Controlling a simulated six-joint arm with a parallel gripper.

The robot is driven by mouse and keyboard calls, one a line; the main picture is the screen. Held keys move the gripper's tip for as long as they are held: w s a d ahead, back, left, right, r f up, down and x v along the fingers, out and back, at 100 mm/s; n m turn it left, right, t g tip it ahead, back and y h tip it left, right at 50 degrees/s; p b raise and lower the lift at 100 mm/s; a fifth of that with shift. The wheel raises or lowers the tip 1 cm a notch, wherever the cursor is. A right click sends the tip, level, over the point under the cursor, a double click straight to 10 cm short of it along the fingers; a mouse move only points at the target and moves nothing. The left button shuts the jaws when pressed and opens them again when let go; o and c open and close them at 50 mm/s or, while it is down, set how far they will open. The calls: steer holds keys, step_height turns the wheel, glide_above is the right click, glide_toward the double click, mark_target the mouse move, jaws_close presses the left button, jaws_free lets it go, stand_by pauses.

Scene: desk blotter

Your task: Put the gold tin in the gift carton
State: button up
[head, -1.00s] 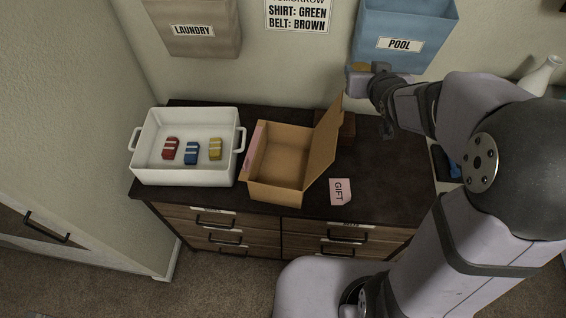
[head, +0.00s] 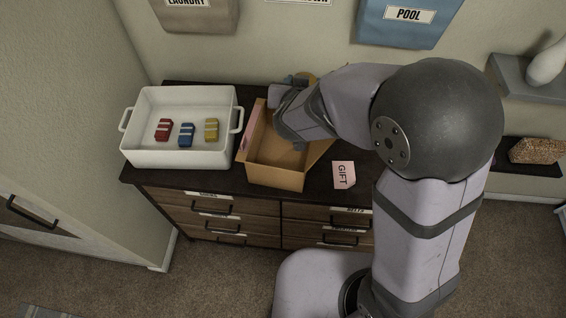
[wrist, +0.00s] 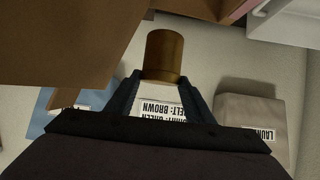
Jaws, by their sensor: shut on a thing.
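The gold tin (wrist: 164,56) is a short brass-coloured cylinder, held between the fingers of my gripper (wrist: 161,82) in the wrist view. In the head view a bit of the tin (head: 309,77) shows behind my arm, with my gripper (head: 288,87) up at the back of the gift carton (head: 275,177). The carton is an open brown cardboard box on the dresser top; my wrist covers part of its opening and its right flap. Its brown cardboard (wrist: 70,40) fills the upper left of the wrist view. The tin looks higher than the carton.
A white two-handled bin (head: 180,157) with red, blue and yellow striped blocks stands left of the carton. A pink GIFT card (head: 343,174) lies to its right. Laundry and pool pockets (head: 405,30) hang on the wall behind.

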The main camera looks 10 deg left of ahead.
steer(key=s+a+f+b, duration=0.1)
steer(key=s+a+f, duration=0.1)
steer(key=f, duration=0.5)
steer(key=s+a+f+b, duration=0.2)
steer(key=f, duration=0.4)
steer(key=shift+s+a+f, duration=0.4)
steer(key=shift+f, duration=0.15)
step_height(320, 180, down, 4)
steer(key=shift+r, duration=0.1)
steer(key=shift+f, duration=0.2)
steer(key=shift+f+b, duration=0.35)
steer(key=shift+b, duration=0.05)
steer(key=shift+f, duration=0.1)
